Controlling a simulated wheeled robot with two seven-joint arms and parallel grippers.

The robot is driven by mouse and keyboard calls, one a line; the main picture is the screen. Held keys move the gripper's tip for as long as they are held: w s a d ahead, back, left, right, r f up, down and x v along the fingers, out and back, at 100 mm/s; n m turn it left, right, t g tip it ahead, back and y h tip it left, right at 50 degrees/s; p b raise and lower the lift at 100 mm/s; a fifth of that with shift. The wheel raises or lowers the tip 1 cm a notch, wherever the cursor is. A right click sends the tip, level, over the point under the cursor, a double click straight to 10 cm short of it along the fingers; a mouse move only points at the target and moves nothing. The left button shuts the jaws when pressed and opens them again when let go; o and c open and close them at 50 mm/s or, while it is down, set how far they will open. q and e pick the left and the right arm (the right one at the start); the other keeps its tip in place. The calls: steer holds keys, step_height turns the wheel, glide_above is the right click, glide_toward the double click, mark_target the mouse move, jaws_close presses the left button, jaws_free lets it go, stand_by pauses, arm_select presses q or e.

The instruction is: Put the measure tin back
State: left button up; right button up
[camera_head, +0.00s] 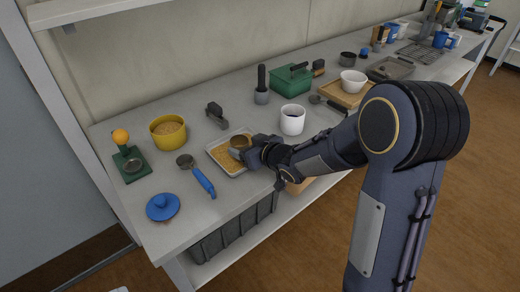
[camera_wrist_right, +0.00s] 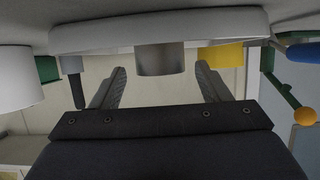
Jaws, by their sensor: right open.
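The measure tin (camera_head: 239,142), a small metal cup with a brownish inside, stands on or in the shallow tray (camera_head: 218,144), which holds a tan material. In the right wrist view, which is upside down, the tin (camera_wrist_right: 160,58) is below the tray's pale rim (camera_wrist_right: 110,38). My right gripper (camera_head: 252,152) is low at the tray's right side. In the wrist view its fingers (camera_wrist_right: 160,75) are spread, one on each side of the tin with gaps. The contact of the tin's base is hidden in the head view. My left gripper is not in view.
A white mug (camera_head: 292,119) stands close right of my gripper. A blue-handled scoop (camera_head: 202,180), a yellow pot (camera_head: 168,132), a blue lid (camera_head: 162,207) and a green stand (camera_head: 131,165) are to the left. A green box (camera_head: 291,78) stands behind.

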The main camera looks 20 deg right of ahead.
steer(key=v, duration=1)
steer(key=shift+s+p, duration=0.1)
steer(key=shift+p, duration=0.2)
steer(key=s+d+m+g+h, duration=0.1)
steer(key=s+d+m+h, duration=0.25)
steer(key=s+d, duration=0.2)
steer(key=s+a+m+g+y, duration=0.1)
steer(key=s+a+g, duration=0.1)
steer(key=s, duration=0.7)
steer(key=s+a+m+g+y, duration=0.1)
steer(key=s+a+g, duration=0.2)
steer(key=s, duration=0.7)
steer(key=shift+a+g+y, duration=0.25)
steer(key=shift+g+y, duration=0.1)
steer(key=shift+g, duration=0.15)
steer(key=shift+f, duration=0.15)
steer(key=shift+r+p, duration=2.4)
